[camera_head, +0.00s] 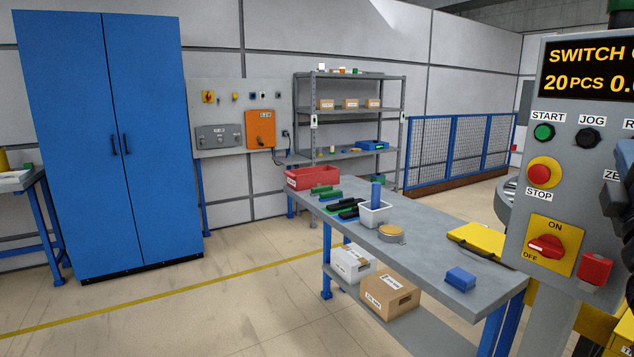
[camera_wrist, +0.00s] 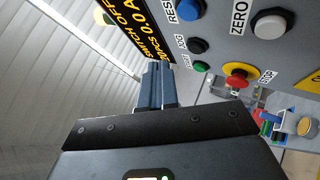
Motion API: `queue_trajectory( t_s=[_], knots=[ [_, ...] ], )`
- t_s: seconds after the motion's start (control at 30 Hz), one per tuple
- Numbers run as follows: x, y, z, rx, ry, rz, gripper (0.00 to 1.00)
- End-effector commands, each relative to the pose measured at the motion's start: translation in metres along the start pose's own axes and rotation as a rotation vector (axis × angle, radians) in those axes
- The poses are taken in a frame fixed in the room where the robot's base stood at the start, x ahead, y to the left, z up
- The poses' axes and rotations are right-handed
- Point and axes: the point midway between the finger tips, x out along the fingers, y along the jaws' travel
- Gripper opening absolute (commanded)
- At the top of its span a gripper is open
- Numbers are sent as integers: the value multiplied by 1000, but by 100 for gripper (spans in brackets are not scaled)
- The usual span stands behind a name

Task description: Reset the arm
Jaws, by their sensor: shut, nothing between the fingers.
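My gripper (camera_wrist: 158,68) shows in the wrist view with its two grey fingers together and nothing between them. The grey control panel (camera_wrist: 222,35) fills the upper right of that view, beyond the fingers. The fingertips overlap the panel's edge in the picture; I cannot tell the gap. In the head view the control panel (camera_head: 601,150) stands at the right.
The panel carries a green START button (camera_head: 544,132), a red STOP button (camera_head: 543,173) and a red rotary switch (camera_head: 546,246). A grey workbench (camera_head: 425,258) with a red bin (camera_head: 312,178) and a blue block (camera_head: 460,279) stands left of it. Floor left of the bench is clear.

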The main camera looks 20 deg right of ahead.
Motion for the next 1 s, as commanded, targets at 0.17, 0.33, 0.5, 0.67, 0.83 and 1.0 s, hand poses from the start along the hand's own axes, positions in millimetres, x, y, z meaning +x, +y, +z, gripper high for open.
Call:
queue_trajectory(
  t_s=[0.17, 0.33, 0.5, 0.67, 0.83, 1.0],
  knots=[
    [-21, -15, -20, 68, 50, -32, 0],
    [-78, -44, -63, 258, 164, -121, 0],
    [-149, -68, -100, 481, 271, -246, 0],
    [-219, -80, -123, 686, 347, -385, 0],
    [-294, -83, -134, 899, 397, -556, 0],
    [-366, -79, -133, 1101, 409, -748, 0]
  ],
)
